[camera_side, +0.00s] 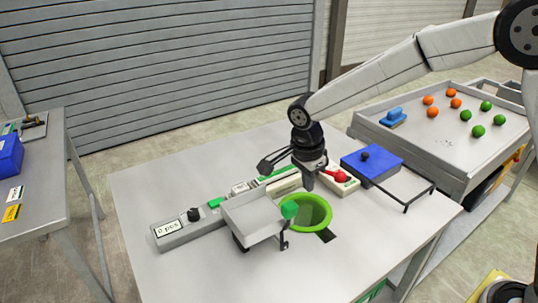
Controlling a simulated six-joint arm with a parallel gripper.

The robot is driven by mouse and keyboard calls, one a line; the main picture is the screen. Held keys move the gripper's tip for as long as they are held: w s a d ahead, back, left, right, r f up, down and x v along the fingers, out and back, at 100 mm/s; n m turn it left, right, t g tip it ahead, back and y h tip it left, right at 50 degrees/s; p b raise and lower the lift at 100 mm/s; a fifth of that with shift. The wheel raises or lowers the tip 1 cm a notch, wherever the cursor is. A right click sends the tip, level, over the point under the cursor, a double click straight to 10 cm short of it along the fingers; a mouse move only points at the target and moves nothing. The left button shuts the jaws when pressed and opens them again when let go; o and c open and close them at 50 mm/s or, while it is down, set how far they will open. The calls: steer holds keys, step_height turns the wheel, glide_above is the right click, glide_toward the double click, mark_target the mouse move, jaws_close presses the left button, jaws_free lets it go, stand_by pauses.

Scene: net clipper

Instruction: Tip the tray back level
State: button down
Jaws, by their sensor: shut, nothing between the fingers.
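The pale grey tray (250,222) sits near the front middle of the table. It looks tilted down toward the viewer and the right, though the exact angle is hard to judge. A green ball-like knob (289,209) shows at its right edge, on or beside a dark bracket. My gripper (309,186) points down just behind and right of the tray, above the far side of a green-rimmed round opening (327,215). Its fingers are shut and empty. It appears apart from the tray. The tray's far edge is partly hard to make out near the gripper.
A red knob (341,176) is close to the right of my gripper. A blue-topped box (371,165) and a dark wire frame (420,191) stand farther right. A control strip with a "0 pcs" label (169,229) lies left. The table's front left is clear.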

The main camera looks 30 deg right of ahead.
step_height(320, 180, up, 7)
steer(key=a, duration=0.2)
steer(key=shift+a+f, duration=0.15)
steer(key=shift+s, duration=0.1)
stand_by(0.3)
steer(key=s+d+f+n+t, duration=0.1)
steer(key=s+d+f+n, duration=0.3)
steer(key=n, duration=0.5)
steer(key=s+d+f+n+t+y, duration=0.1)
steer(key=s+d+f+n, duration=0.4)
steer(key=s+d+n, duration=0.2)
steer(key=s+n, duration=0.2)
steer(key=s, duration=0.2)
steer(key=shift+s+d+f+t, duration=0.15)
steer(key=shift+d+f+t, duration=0.15)
steer(key=shift+d, duration=0.1)
